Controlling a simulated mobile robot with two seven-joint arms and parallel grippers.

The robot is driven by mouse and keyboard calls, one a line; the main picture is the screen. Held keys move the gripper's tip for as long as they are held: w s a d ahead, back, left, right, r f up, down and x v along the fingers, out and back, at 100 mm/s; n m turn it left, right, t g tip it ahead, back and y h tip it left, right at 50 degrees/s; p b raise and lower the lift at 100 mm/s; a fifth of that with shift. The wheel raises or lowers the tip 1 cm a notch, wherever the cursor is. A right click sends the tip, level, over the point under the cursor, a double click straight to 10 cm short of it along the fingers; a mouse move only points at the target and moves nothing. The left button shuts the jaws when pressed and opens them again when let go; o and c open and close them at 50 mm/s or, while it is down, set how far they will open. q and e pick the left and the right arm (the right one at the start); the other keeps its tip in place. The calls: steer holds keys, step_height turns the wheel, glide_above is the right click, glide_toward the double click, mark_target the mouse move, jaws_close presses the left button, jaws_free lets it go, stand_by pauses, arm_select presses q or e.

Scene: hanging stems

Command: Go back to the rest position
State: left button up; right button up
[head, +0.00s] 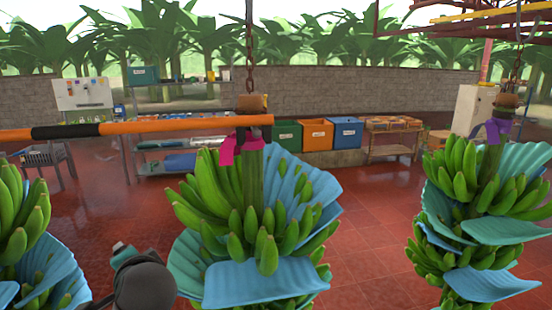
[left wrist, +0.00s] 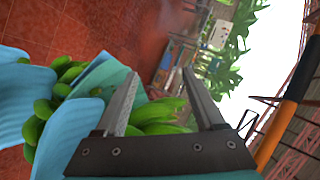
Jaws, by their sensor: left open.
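My left gripper (left wrist: 160,73) is open in the left wrist view, its two metal fingers spread apart. Green bananas (left wrist: 158,112) show between and behind the fingers; the depth gap is hard to judge, and no banana looks clamped. Blue sheets (left wrist: 95,80) lie to the left of the fingers. In the head view a dark rounded part of my left arm (head: 145,285) shows at the bottom, in front of the middle bunch (head: 250,205); the fingers cannot be made out there. My right gripper is in neither view.
Banana bunches with blue sheets hang at left (head: 22,220), middle and right (head: 485,200). An orange and black pole (head: 150,127) crosses at upper left. Behind stand a shelf (head: 180,142) and green, orange and blue bins (head: 315,134). Red floor (head: 375,240) is open between the middle and right bunches.

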arm_select(q)
steer(key=s+d+f+n+g+h, duration=0.2)
steer(key=s+d+f+h, duration=0.15)
steer(key=s+f, duration=0.45)
steer(key=s+d+f+n+g+h, duration=0.15)
steer(key=s+d+f, duration=0.35)
steer(key=s, duration=0.5)
steer(key=s+d+f+n+g+h, duration=0.1)
steer(key=s+d+f+g+h, duration=0.2)
steer(key=s+f, duration=0.55)
step_height(320, 180, down, 33)
steer(key=s+g+b, duration=0.1)
steer(key=s+b, duration=0.1)
steer(key=b, duration=1.1)
steer(key=s+a+f+b, duration=0.1)
steer(key=s+f+b, duration=0.4)
steer(key=f, duration=0.7)
steer(key=s+a+f+g+b, duration=0.1)
steer(key=s+f+b, duration=0.5)
steer(key=s+f, duration=0.4)
step_height(320, 180, down, 3)
steer(key=shift+s+a+f, duration=0.15)
steer(key=shift+a, duration=0.15)
steer(key=shift+g, duration=0.25)
